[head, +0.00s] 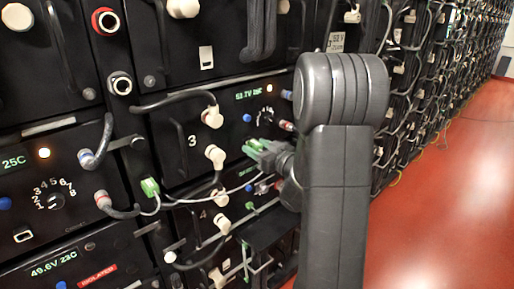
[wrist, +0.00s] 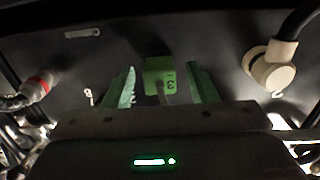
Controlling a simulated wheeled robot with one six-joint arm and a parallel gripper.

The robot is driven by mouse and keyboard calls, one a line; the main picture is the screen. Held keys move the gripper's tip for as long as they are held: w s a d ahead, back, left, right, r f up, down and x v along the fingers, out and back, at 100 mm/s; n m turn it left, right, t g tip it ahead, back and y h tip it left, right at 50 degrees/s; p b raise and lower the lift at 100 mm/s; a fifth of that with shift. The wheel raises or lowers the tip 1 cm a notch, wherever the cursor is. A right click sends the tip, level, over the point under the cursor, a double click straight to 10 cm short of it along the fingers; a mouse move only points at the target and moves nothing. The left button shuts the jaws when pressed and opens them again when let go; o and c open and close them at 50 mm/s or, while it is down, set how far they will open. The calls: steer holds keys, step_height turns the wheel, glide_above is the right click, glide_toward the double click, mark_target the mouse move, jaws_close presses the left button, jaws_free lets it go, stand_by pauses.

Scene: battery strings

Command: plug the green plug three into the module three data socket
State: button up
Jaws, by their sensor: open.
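The green plug three (wrist: 161,74), marked "3", is in the wrist view against the dark module front, with a cable hanging from it. My gripper (wrist: 164,92) is open, its green fingers on either side of the plug with a gap at each side. In the head view my gripper (head: 258,148) is at the lower right of module three's front (head: 192,141). Plug three cannot be told apart from the green fingers there. The module three data socket is not visible; it may be behind the plug, and how deep the plug sits cannot be told.
White elbow plugs (head: 213,117) with dark cables are left of my gripper. Another green connector (head: 150,187) with a pale cable sits on the rack post. In the wrist view, a white elbow plug (wrist: 270,66) is at right and a red-ringed plug (wrist: 38,86) at left.

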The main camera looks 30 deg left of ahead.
steer(key=v, duration=1.3)
steer(key=shift+d+b, duration=0.2)
steer(key=shift+b, duration=0.25)
steer(key=shift+s, duration=0.15)
